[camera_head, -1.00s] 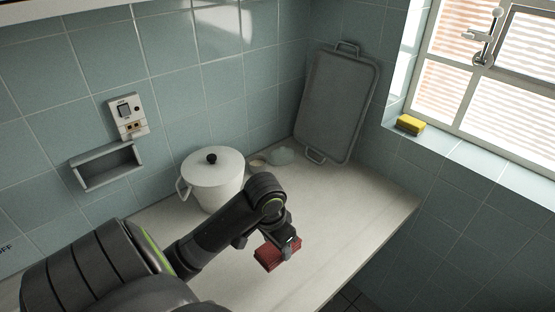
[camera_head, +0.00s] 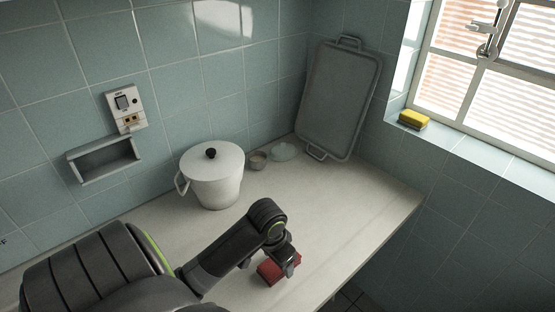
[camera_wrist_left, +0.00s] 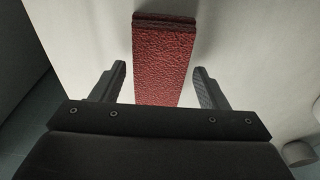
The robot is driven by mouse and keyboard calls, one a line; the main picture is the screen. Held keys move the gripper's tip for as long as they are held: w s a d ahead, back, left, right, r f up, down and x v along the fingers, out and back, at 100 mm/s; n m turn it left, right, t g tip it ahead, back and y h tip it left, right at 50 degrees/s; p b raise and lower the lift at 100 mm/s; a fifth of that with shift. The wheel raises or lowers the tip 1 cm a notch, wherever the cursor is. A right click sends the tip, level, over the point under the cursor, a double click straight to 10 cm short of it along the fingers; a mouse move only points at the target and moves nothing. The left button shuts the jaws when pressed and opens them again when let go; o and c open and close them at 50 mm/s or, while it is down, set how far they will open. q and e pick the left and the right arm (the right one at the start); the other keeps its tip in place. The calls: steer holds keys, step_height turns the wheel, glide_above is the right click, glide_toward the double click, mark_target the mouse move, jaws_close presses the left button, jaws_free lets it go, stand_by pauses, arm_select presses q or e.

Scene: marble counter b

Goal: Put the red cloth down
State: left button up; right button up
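The red cloth (camera_head: 268,273) is a folded, textured strip on or just over the pale counter, near its front edge. In the left wrist view the cloth (camera_wrist_left: 163,62) runs between the two fingers of my left gripper (camera_wrist_left: 160,72), with a visible gap on each side. My left gripper (camera_head: 287,263) is open around the cloth and also shows in the head view, where the wrist hides part of it. My right gripper is not in view.
On the counter (camera_head: 345,210), a white lidded pot (camera_head: 215,180) stands by the wall. The counter right of the cloth is clear.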

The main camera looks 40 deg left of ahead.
mark_target(273, 266)
arm_select(q)
steer(key=shift+o, duration=0.6)
steer(key=shift+r, duration=0.1)
steer(key=shift+r, duration=0.25)
steer(key=r, duration=0.4)
steer(key=s+r+p, duration=0.1)
steer(key=r, duration=0.2)
steer(key=shift+a, duration=0.1)
steer(key=shift+s+r+p, duration=0.2)
steer(key=shift+r+p, duration=0.7)
steer(key=shift+r, duration=0.2)
steer(key=shift+s+r+p, duration=0.2)
steer(key=shift+r+p, duration=0.65)
steer(key=shift+r, duration=0.2)
